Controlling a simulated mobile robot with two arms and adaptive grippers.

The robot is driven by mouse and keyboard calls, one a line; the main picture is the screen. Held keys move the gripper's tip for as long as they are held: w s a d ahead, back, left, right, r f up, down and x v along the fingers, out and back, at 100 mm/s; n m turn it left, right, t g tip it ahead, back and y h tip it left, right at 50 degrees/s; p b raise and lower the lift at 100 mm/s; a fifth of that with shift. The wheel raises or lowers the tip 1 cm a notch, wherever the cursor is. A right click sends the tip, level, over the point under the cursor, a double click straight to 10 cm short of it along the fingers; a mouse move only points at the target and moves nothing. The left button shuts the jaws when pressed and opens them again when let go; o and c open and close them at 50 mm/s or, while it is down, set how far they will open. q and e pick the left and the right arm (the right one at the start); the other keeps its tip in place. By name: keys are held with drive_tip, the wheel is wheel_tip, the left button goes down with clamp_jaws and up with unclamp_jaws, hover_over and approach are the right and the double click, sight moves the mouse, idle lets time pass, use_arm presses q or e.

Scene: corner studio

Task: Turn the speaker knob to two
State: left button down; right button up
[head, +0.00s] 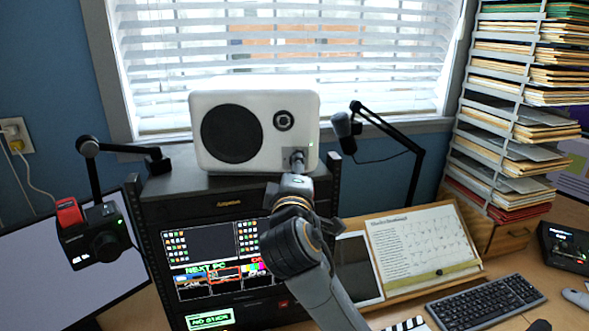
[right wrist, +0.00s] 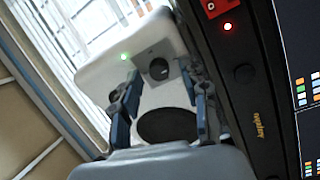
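The white speaker (head: 255,101) stands on top of a black equipment rack below the window. In the right wrist view the speaker (right wrist: 97,80) shows a round dark knob (right wrist: 158,69) on a grey square plate, with a green light beside it. The knob's pointer and any number marks are too small to read. My right gripper (head: 297,160) is in front of the speaker's lower right corner and hides the knob in the head view. In the right wrist view its two fingers are apart, one on each side of the knob, with gaps visible. My left gripper is not in view.
The black rack (head: 215,212) with lit screens is under the speaker. A microphone on a boom arm (head: 415,165) stands close on the right. A camera (head: 97,238) on an arm is at the left. A keyboard (head: 485,302) and stacked paper trays (head: 490,110) are farther right.

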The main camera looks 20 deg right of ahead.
drive_tip(key=v, duration=1.2)
